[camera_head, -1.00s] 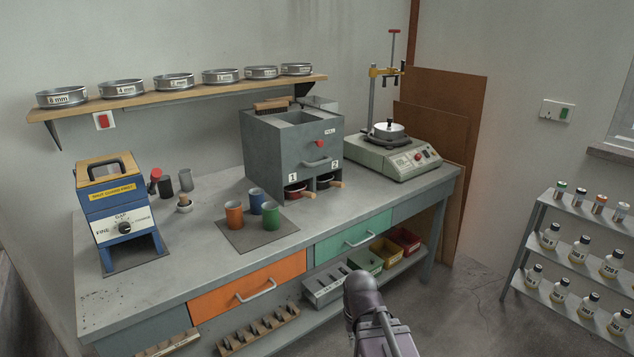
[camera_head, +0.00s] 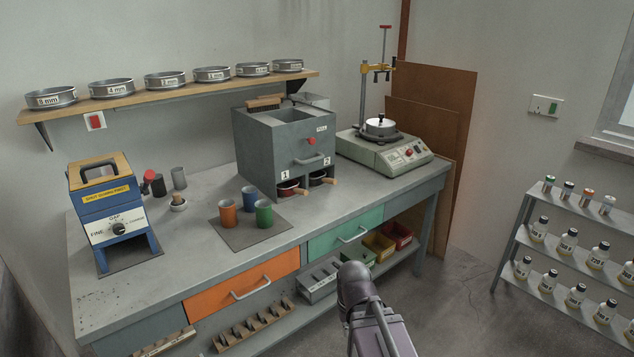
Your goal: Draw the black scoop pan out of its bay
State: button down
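The black scoop pan (camera_head: 316,179) sits inside bay 2 at the front foot of a grey box-shaped machine (camera_head: 262,150). Only its dark front part shows, and its short wooden handle (camera_head: 331,181) sticks out towards the front right. A red pan (camera_head: 287,187) with a like wooden handle (camera_head: 300,191) sits in bay 1, just left of it. My gripper is not in view. Only links of my arm show at the bottom centre, well in front of the bench and apart from the pan.
Blue, orange and green cups stand on a dark mat (camera_head: 252,236) left of the bays. A green-grey scale-like device (camera_head: 392,158) with a pan and stand is to the right. A blue machine (camera_head: 112,215) stands at left. The bench (camera_head: 330,207) before bay 2 is clear.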

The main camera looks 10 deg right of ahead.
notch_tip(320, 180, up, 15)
jog(key=p, duration=1.3)
jog(key=shift+p, duration=0.35)
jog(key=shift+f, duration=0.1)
